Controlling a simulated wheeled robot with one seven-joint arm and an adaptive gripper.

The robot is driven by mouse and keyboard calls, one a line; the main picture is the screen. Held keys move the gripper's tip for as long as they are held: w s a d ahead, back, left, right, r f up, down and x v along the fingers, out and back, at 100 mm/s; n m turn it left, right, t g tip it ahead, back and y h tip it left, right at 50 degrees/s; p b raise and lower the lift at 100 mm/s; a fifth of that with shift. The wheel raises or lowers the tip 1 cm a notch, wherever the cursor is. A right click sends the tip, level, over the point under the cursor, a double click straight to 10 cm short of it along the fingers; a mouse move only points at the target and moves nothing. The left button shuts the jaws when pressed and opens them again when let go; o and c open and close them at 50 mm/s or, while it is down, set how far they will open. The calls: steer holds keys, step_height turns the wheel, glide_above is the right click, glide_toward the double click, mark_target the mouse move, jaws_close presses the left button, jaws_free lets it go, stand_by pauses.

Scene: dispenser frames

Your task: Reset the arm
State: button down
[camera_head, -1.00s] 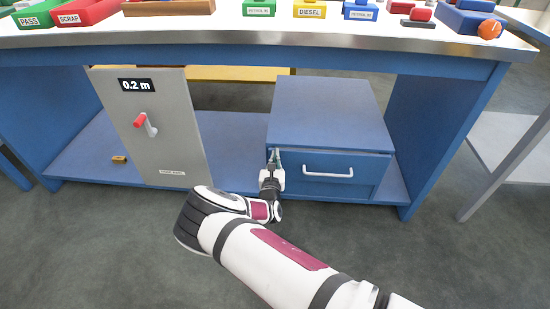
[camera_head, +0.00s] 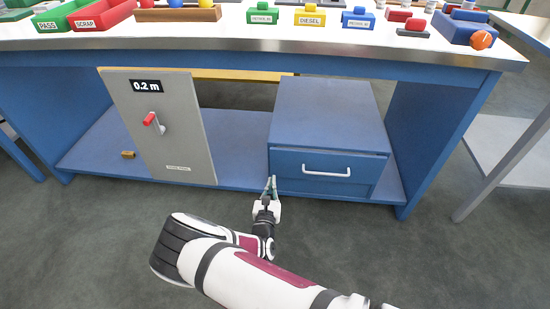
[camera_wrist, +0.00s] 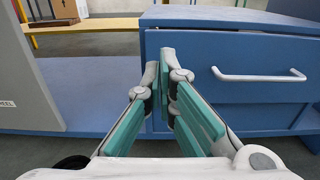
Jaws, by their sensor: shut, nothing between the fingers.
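My gripper (camera_head: 271,184) is low in front of the bench, just off the lower left corner of the blue drawer unit (camera_head: 330,112). Its teal-padded fingers, also in the wrist view (camera_wrist: 160,68), are shut with nothing held. The drawer front (camera_head: 300,170) has a white bar handle (camera_head: 326,173), which lies right of the fingers in the wrist view (camera_wrist: 258,76). The drawer looks closed. My white and maroon arm reaches in from the lower right of the head view.
A grey panel (camera_head: 185,120) with a red-tipped lever (camera_head: 150,119) and a "0.2 m" sign leans left of the drawer unit. Trays and colored blocks stand on the bench top (camera_head: 240,36). A table leg (camera_head: 500,165) is at the right. The floor (camera_head: 430,260) in front is clear.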

steer(key=w+d+r+m+g+h, duration=0.1)
steer(key=d+r+m+g+h, duration=0.2)
steer(key=d+r+m+h, duration=0.55)
steer(key=w+d+r+m+g+h, duration=0.15)
steer(key=d+r+m+h, duration=0.35)
steer(key=r, duration=0.7)
steer(key=s+d+r+m+g, duration=1.1)
steer(key=s+d+r, duration=0.1)
steer(key=d+r, duration=0.2)
steer(key=s+d+r+m+g+y, duration=0.2)
steer(key=s+r+m+y, duration=0.2)
steer(key=s, duration=0.6)
steer(key=s+d+r+m+g+y, duration=0.3)
steer(key=s+r+y, duration=0.1)
steer(key=s, duration=0.5)
steer(key=s+a+r+m+t+y, duration=0.1)
steer(key=s+a+m+y, duration=0.2)
steer(key=s, duration=0.5)
steer(key=s+a+m+t+y, duration=0.1)
steer(key=s+a+t+y, duration=0.15)
steer(key=s+a, duration=0.4)
step_height(320, 180, up, 28)
steer(key=s+d+t+p, duration=0.1)
steer(key=d+t+p, duration=0.1)
steer(key=p, duration=2.4)
steer(key=shift+s+r+t+y+p, duration=0.2)
steer(key=shift+t+y+p, duration=0.15)
steer(key=shift+t, duration=0.25)
steer(key=shift+d, duration=0.1)
